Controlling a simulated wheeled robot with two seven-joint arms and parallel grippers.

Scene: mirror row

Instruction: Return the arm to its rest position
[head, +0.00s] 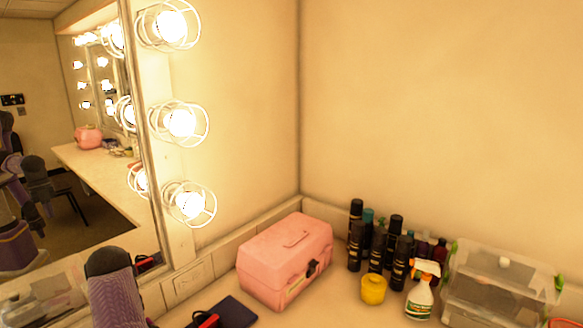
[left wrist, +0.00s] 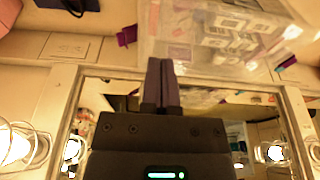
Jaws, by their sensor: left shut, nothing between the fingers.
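My left gripper (left wrist: 161,65) shows in the left wrist view, where its two dark fingers lie together with nothing between them. The fingers point toward the top of that view, in front of a mirror (left wrist: 125,88) and a clear plastic container (left wrist: 150,52). I cannot tell how far they are from either. In the head view a purple and black part of my arm (head: 112,290) rises at the bottom left, beside the mirror frame. My left gripper's fingers cannot be made out in the head view. My right gripper is in neither view.
The mirror (head: 60,165) has caged lit bulbs (head: 190,205) along its edge. A pink case (head: 285,260) stands on the counter, with a dark flat item (head: 235,313) before it. Several dark bottles (head: 375,245), a yellow jar (head: 373,289), a spray bottle (head: 420,300) and a clear drawer box (head: 500,275) stand right.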

